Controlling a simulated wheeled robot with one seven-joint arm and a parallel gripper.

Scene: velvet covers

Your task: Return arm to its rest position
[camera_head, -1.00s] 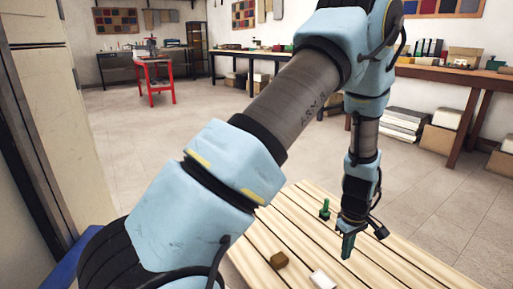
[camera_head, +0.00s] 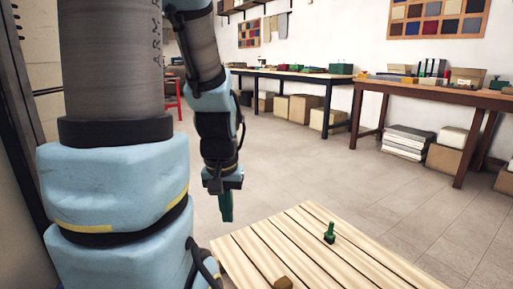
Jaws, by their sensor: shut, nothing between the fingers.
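My gripper (camera_head: 226,207) hangs from my light blue arm in the head view, left of the middle. Its green fingers point down and are shut with nothing held. It is beyond the left edge of the slatted wooden table, apart from everything on it. My arm's large links fill the left side of the view and hide what is behind them.
The slatted table (camera_head: 309,227) carries a green stamp-like object (camera_head: 330,233) and a brown block (camera_head: 283,283). Workbenches (camera_head: 437,92) with boxes beneath line the walls. The tiled floor (camera_head: 300,165) between them is clear.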

